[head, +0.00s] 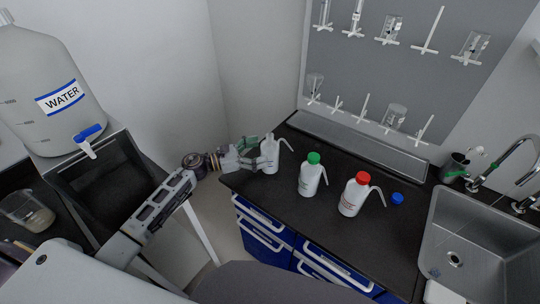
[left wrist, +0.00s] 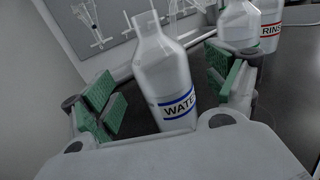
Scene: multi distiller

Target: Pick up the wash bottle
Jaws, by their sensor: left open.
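A white wash bottle (head: 270,155) stands upright on the black counter's left end, with a thin bent spout tube at its right in the head view. In the left wrist view the bottle (left wrist: 165,75) bears a blue-edged WATER label and its neck shows no cap. My left gripper (head: 254,153) is open at the bottle's left side. In the left wrist view its green-padded fingers (left wrist: 166,92) stand on either side of the bottle, with gaps showing; I cannot tell whether either pad touches it. My right gripper is not in view.
A green-capped bottle (head: 312,175) and a red-capped bottle (head: 355,194) stand to the right. A blue cap (head: 397,198) lies beyond them. A sink (head: 455,258) is at far right. A drying rack (head: 395,60) hangs behind. A big WATER tank (head: 45,85) stands left.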

